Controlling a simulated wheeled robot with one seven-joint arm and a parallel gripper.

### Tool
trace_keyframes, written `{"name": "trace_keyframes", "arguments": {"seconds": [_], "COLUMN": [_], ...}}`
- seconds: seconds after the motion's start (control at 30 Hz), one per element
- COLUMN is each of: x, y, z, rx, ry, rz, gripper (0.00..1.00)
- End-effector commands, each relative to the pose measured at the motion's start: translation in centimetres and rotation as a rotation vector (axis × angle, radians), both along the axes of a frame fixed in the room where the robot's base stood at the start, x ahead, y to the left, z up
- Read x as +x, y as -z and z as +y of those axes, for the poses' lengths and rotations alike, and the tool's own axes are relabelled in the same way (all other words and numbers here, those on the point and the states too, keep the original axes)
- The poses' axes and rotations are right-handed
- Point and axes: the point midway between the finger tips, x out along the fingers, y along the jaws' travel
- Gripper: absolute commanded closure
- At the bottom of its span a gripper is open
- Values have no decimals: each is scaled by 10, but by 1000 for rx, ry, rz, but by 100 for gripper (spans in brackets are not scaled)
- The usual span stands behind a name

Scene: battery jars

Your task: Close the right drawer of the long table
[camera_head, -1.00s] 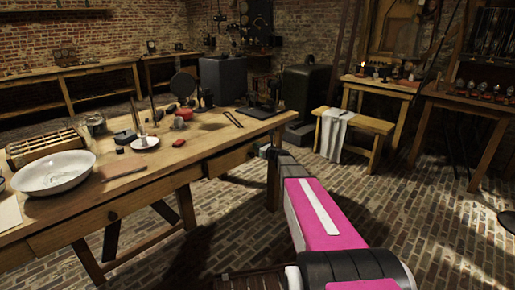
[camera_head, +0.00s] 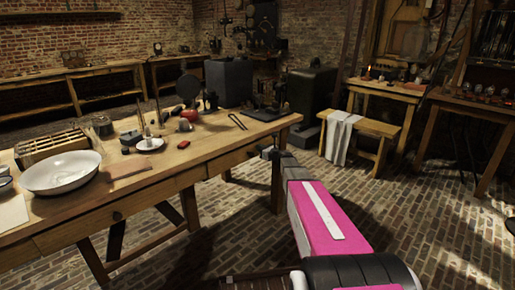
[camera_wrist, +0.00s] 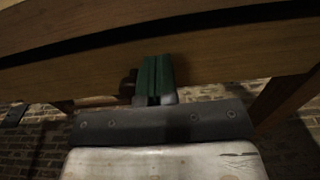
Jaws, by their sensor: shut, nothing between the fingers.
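The long wooden table (camera_head: 165,165) runs from the left to the middle of the head view. Its right drawer (camera_head: 232,158) is in the front apron near the right end. In the head view the drawer front looks close to flush; I cannot tell if it is fully in. My gripper (camera_head: 268,153) is at the drawer's right end. In the wrist view my gripper's green fingers (camera_wrist: 154,62) are together and empty, up against or just before the wooden drawer front (camera_wrist: 225,60). A dark round knob (camera_wrist: 128,86) is just left of them. A dark gap shows above the front.
A white bowl (camera_head: 61,172), a wooden rack (camera_head: 50,143) and small items stand on the tabletop. A bench with a white cloth (camera_head: 340,138) stands to the right. Brick floor (camera_head: 400,205) is open right of the table.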

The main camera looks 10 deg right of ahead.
Motion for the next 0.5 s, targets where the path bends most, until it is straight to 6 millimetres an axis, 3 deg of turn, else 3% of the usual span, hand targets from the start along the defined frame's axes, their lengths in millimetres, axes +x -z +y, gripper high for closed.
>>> {"name": "trace_keyframes", "arguments": {"seconds": [0.2, 0.5], "x": [-44, -81], "y": [-1, -1], "z": [-28, -56], "rx": [-2, -2], "ry": [2, 1], "rz": [1, 1], "gripper": [100, 100]}}
